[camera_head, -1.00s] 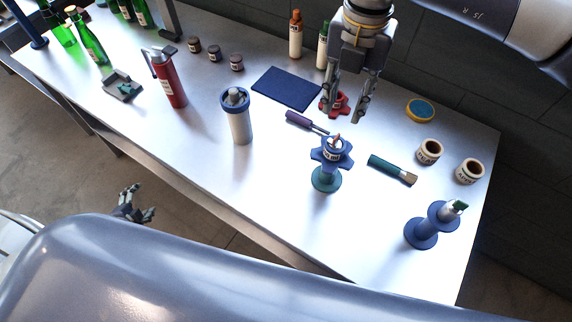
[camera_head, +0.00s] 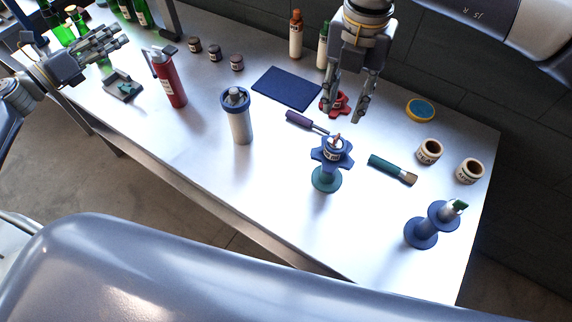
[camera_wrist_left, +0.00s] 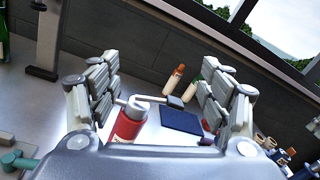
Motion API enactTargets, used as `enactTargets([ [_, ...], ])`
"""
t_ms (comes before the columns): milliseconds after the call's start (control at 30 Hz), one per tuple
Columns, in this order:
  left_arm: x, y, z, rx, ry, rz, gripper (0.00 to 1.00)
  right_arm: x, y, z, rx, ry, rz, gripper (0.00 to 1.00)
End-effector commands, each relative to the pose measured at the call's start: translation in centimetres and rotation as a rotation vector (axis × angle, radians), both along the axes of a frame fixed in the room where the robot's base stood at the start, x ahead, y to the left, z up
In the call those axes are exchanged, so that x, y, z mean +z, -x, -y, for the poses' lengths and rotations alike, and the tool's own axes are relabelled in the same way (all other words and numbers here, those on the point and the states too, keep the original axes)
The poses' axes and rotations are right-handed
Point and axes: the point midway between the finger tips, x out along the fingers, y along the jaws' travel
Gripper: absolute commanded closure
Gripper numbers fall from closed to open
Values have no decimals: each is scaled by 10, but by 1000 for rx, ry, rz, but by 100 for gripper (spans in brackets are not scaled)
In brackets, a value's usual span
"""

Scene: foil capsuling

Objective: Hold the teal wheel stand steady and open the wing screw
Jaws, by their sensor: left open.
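A stand with a teal base (camera_head: 326,180) and a blue lobed wheel (camera_head: 331,154) stands upright at the middle right of the table in the head view. A small pale and copper-coloured piece (camera_head: 335,143) sits on top; I cannot tell if it is a wing screw. My left gripper (camera_head: 118,40) is open and empty over the table's left end, far from this stand. Its spread fingers (camera_wrist_left: 160,105) frame the wrist view. My right gripper (camera_head: 348,108) is open, pointing down behind the stand, with a red lobed piece (camera_head: 340,103) between its fingers.
A small grey-green holder (camera_head: 123,87) with a teal part lies below my left gripper. A red bottle-like thing (camera_head: 170,80) and a grey shaker (camera_head: 237,118) stand between it and the stand. A screwdriver (camera_head: 305,122) and a brush (camera_head: 392,169) flank the stand. A blue stand (camera_head: 422,232) is front right.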

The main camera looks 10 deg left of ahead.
Motion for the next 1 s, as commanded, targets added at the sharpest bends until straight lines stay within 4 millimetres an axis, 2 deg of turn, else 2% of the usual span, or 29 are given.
enactTargets([
  [33,-1,-5,32,-70,-53,18,28,0,0,0,0,0,0,67],
  [100,-6,-9,74,-154,-113,44,28,0,0,0,0,0,0,67],
  [267,-26,-6,166,-321,-193,101,28,0,0,0,0,0,0,67],
  [433,-47,15,258,-487,-246,170,28,0,0,0,0,0,0,67],
  [600,-82,53,346,-646,-269,253,28,0,0,0,0,0,0,67],
  [700,-117,72,383,-703,-274,291,28,0,0,0,0,0,0,67],
  [900,-174,91,422,-750,-272,300,28,0,0,0,0,0,0,67],
  [1000,-194,99,436,-767,-270,293,28,0,0,0,0,0,0,67],
])
